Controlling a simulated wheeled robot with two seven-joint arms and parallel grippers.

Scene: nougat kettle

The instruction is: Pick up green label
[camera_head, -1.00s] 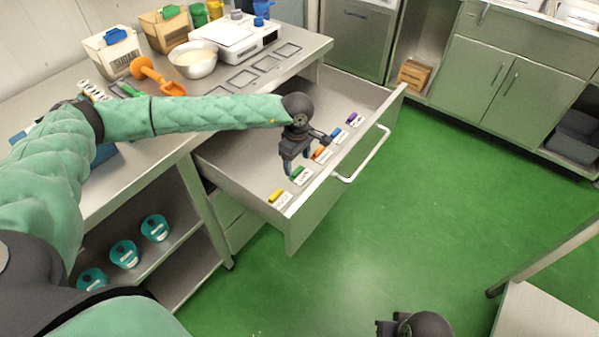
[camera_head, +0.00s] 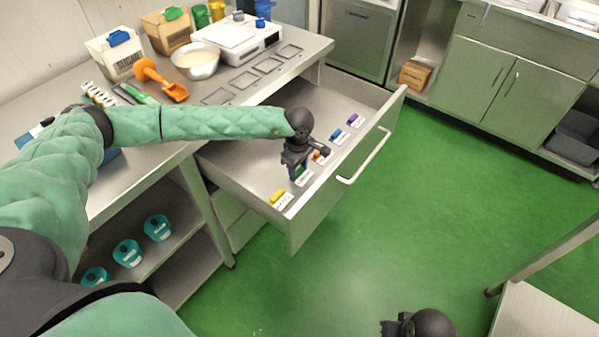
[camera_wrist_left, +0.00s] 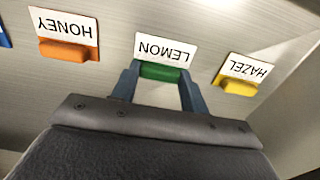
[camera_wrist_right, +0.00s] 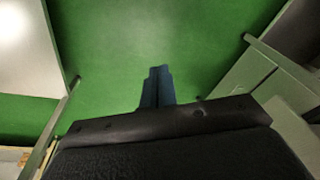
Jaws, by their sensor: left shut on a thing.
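The green label, a white card reading LEMON with a green grip block (camera_wrist_left: 160,71), shows in the left wrist view. In the head view its white card (camera_head: 304,179) shows in the open drawer, with the green part mostly behind my gripper. My left gripper (camera_head: 297,174) reaches down into the drawer; in the left wrist view its two blue-grey fingers (camera_wrist_left: 158,78) are shut on the green block, one at each end. My right gripper (camera_wrist_right: 157,86) is over the green floor, its fingers together and empty; its hand (camera_head: 418,324) shows at the bottom of the head view.
The yellow HAZEL label (camera_wrist_left: 240,78) and orange HONEY label (camera_wrist_left: 70,46) lie on either side. Blue (camera_head: 337,136) and purple (camera_head: 353,121) labels lie farther along the drawer. The drawer front has a long handle (camera_head: 368,158). A bowl (camera_head: 195,62) stands on the counter.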

